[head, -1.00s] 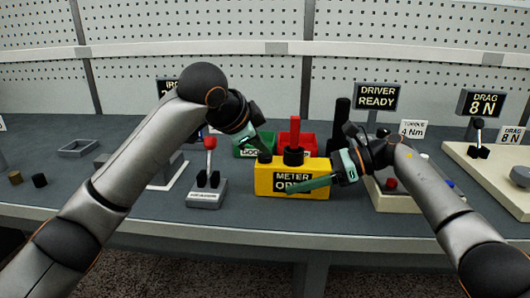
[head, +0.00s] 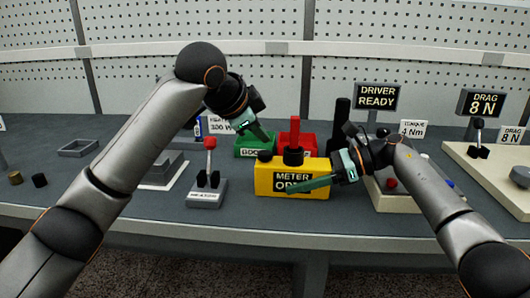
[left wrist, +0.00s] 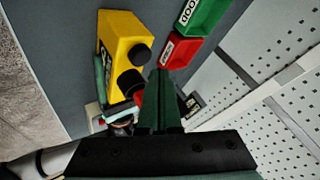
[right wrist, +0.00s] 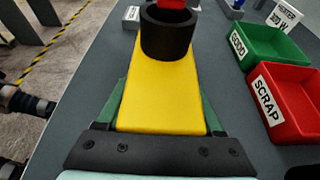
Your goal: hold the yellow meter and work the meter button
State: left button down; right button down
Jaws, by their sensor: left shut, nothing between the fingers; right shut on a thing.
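The yellow meter (head: 264,180) stands on the bench in the head view, its front label reading METER, the second line partly covered. Its black button (head: 264,156) is on the top left; it also shows in the left wrist view (left wrist: 141,54). A black ring with a red post (head: 294,132) rises from the meter's top. My right gripper (right wrist: 160,105) is shut on the meter, one finger along each side. My left gripper (head: 266,138) is shut and empty, above and behind the button, apart from it. In the left wrist view its fingers (left wrist: 160,90) are together.
A green GOOD bin (head: 245,148) and a red SCRAP bin (right wrist: 290,100) stand behind the meter. A small grey stand with a red-topped lever (head: 208,188) is left of it. Bare bench lies in front.

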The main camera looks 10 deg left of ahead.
aim_at(261, 155)
pick_arm(q)
jog(key=shift+r, duration=2.1)
pick_arm(e)
jog(key=shift+f, duration=0.15)
grip_release()
